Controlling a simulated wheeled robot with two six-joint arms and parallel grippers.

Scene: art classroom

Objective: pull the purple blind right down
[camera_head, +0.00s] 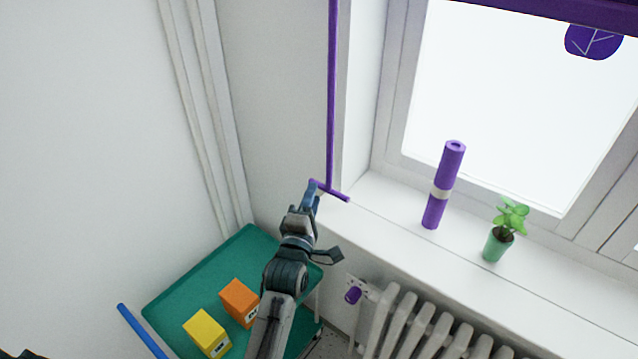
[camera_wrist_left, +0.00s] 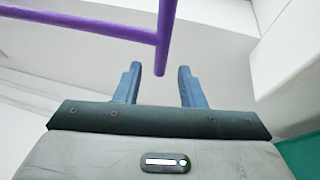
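The purple blind (camera_head: 585,10) is at the top right, its lower part crossing the top of the window. A dark purple tab (camera_head: 593,42) with a pale leaf pattern hangs below it. A thin purple pull rod (camera_head: 332,95) hangs beside the window and ends in a short purple crossbar (camera_head: 338,195). My left gripper (camera_head: 312,194) is at the crossbar's left end. In the left wrist view the fingers are apart, and the crossbar (camera_wrist_left: 165,35) ends in the picture between the fingertips; I cannot tell whether it touches them. My right gripper is not in view.
A purple roll (camera_head: 437,205) and a green potted plant (camera_head: 497,245) stand on the white windowsill (camera_head: 400,232). A radiator (camera_head: 410,320) is below. A green table (camera_head: 190,278) with orange (camera_head: 239,301) and yellow (camera_head: 206,333) boxes lies beneath my arm. A blue rod (camera_head: 141,330) is at lower left.

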